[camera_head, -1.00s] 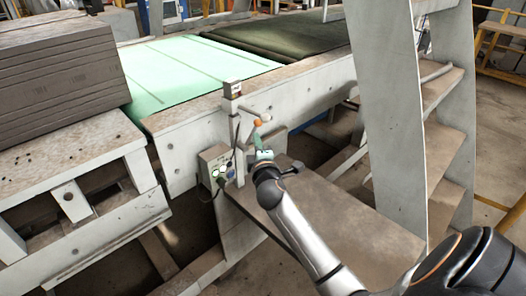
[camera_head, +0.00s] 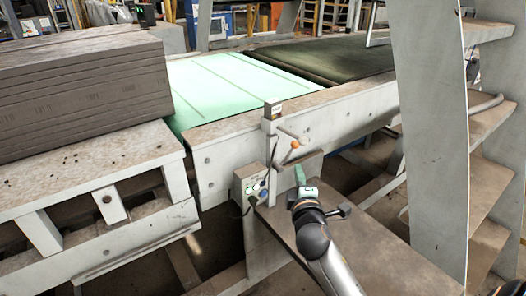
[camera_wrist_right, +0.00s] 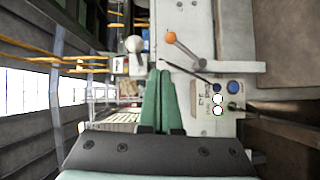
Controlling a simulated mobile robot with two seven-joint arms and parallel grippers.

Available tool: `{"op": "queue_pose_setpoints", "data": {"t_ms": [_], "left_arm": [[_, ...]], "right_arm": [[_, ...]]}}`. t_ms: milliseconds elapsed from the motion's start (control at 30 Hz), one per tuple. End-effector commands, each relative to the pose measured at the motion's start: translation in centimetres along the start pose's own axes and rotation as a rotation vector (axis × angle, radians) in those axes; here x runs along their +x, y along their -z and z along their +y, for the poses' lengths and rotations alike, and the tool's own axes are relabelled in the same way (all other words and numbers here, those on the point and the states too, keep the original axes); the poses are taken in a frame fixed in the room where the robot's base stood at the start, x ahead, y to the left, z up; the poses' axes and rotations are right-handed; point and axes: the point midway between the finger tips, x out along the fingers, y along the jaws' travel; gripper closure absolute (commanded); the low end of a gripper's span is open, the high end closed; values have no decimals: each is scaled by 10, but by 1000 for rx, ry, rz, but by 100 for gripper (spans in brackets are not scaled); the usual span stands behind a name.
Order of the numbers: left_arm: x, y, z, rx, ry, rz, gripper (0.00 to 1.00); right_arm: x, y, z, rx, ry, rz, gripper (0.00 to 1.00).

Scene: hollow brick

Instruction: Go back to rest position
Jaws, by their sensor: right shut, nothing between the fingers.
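My right gripper (camera_head: 300,174) is in front of the machine frame, just right of a grey control box (camera_head: 252,186) with buttons. Its green fingers (camera_wrist_right: 158,98) are together and empty in the right wrist view. A lever with an orange knob (camera_head: 295,144) stands just above the fingertips in the head view. In the right wrist view the orange knob (camera_wrist_right: 171,37) is beyond the fingertips, with a gap in the picture. The control box with its blue button (camera_wrist_right: 232,88) is to the right there. My left gripper is not in view.
A stack of grey-brown slabs (camera_head: 85,90) lies on the left bench. A green belt (camera_head: 235,88) runs behind the frame rail. A white ladder-like stand (camera_head: 430,130) with steps rises close on the right. A brown plate (camera_head: 345,245) lies under my right arm.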

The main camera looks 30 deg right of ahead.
Motion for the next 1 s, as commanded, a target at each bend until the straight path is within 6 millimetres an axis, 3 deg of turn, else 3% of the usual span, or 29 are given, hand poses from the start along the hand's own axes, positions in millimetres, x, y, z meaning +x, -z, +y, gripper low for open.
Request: {"op": "queue_pose_setpoints", "data": {"t_ms": [233, 367, 467, 600, 700, 833, 1000], "left_arm": [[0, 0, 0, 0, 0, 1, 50], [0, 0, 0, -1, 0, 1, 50], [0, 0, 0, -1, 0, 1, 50], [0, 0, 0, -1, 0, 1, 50], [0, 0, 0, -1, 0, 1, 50], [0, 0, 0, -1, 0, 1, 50], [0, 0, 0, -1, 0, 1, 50]], "right_arm": [[-3, 2, -10, 18, 21, 14, 100], [-21, 15, -59, 124, 134, 78, 100], [-54, 29, -119, 283, 293, 138, 100], [-122, 43, -203, 563, 555, 164, 100], [-175, 48, -249, 759, 729, 133, 100], [-236, 50, -288, 970, 902, 55, 100], [-277, 50, -308, 1121, 1011, -24, 100]]}}
